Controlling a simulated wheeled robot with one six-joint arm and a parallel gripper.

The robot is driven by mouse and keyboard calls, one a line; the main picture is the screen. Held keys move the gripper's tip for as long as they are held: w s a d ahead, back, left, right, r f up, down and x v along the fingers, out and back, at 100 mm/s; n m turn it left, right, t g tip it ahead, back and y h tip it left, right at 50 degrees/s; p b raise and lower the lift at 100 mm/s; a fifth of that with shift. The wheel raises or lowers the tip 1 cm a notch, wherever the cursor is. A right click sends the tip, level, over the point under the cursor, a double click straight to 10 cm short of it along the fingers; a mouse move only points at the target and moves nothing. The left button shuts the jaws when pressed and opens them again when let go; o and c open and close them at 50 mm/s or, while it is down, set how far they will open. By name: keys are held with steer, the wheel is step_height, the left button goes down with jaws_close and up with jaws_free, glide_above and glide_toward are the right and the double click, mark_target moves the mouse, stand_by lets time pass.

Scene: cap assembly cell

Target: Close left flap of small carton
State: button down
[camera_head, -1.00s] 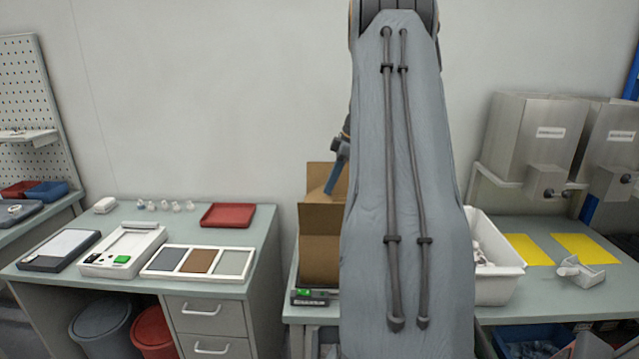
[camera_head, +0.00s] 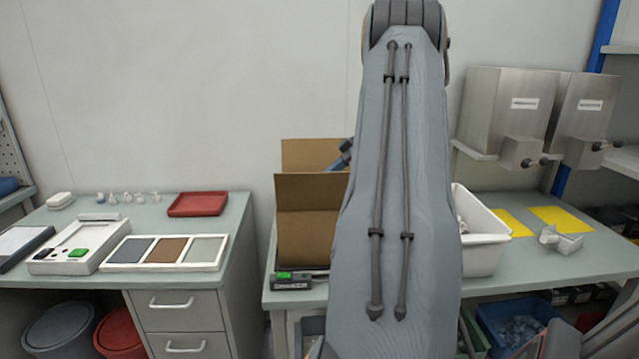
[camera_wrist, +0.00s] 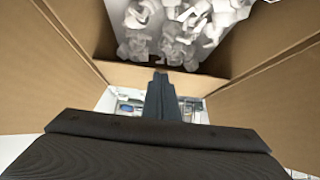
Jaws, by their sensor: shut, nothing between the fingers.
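The small carton (camera_head: 308,238) is brown cardboard and stands on the middle table, partly hidden behind my arm. In the head view its near flap (camera_head: 311,192) and far flap (camera_head: 312,154) stand up. In the wrist view, brown cardboard panels rise on the left (camera_wrist: 75,55) and right (camera_wrist: 265,90), and white crumpled pieces (camera_wrist: 175,30) show beyond a cardboard edge. My gripper (camera_wrist: 160,80) is shut and empty, its fingers between the panels. I cannot tell whether it touches cardboard.
A device with a green display (camera_head: 292,281) sits at the table's front edge, before the carton. A white bin (camera_head: 484,245) stands right of my arm. A red tray (camera_head: 197,204) lies on the left desk. Metal dispensers (camera_head: 508,115) hang at the back right.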

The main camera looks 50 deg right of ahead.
steer(key=shift+s+f, duration=0.35)
steer(key=shift+f, duration=0.45)
steer(key=shift+w+a, duration=0.1)
steer(key=shift+w, duration=0.1)
steer(key=shift+w+a+b, duration=0.2)
steer(key=shift+a+b, duration=0.05)
steer(key=shift+b, duration=0.05)
steer(key=shift+w+a+r, duration=0.15)
steer(key=shift+r, duration=0.3)
steer(key=s+d+f+v, duration=0.1)
steer(key=f+v, duration=0.1)
steer(key=v, duration=1)
steer(key=shift+d+b, duration=0.45)
steer(key=shift+d, duration=0.05)
steer(key=shift+s+r, duration=0.1)
steer(key=shift+r, duration=0.05)
